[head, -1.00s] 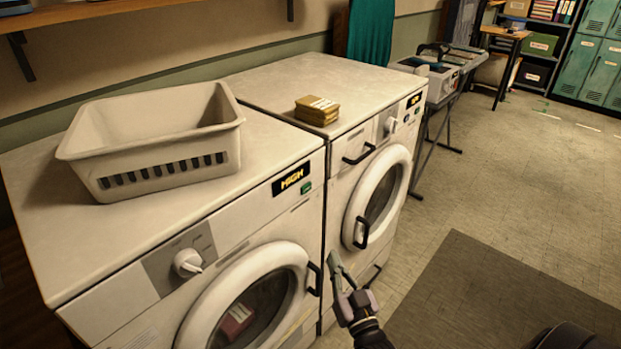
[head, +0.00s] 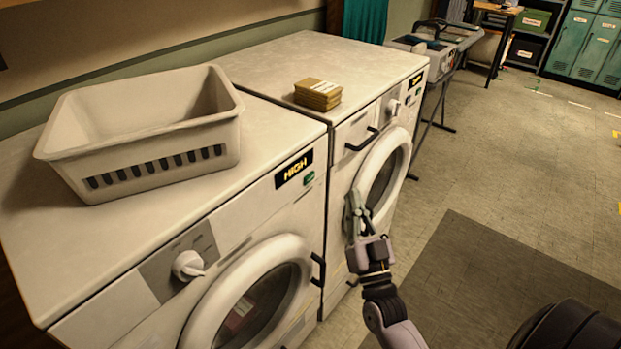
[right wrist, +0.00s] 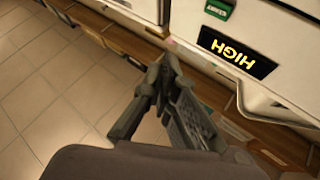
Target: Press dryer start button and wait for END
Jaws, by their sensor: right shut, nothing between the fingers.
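The near white machine (head: 245,220), which I take to be the dryer, has a dark display (head: 293,169) reading HIGH in yellow. A small green button (head: 309,178) sits just below the display's right end. In the right wrist view the display (right wrist: 238,52) appears upside down, with the lettered green button (right wrist: 219,9) beside it. The machine's round door is closed, with something reddish behind the glass. My right gripper (head: 353,208) is shut and empty, right of the button and in front of the far machine's door, apart from the button. My left gripper is out of view.
A white basket (head: 150,150) stands on the near machine. The far machine (head: 345,150) has a drawer handle, a round door and a stack of tan boxes (head: 318,94) on top. A dark mat (head: 480,285) lies on the floor; open floor extends to the right.

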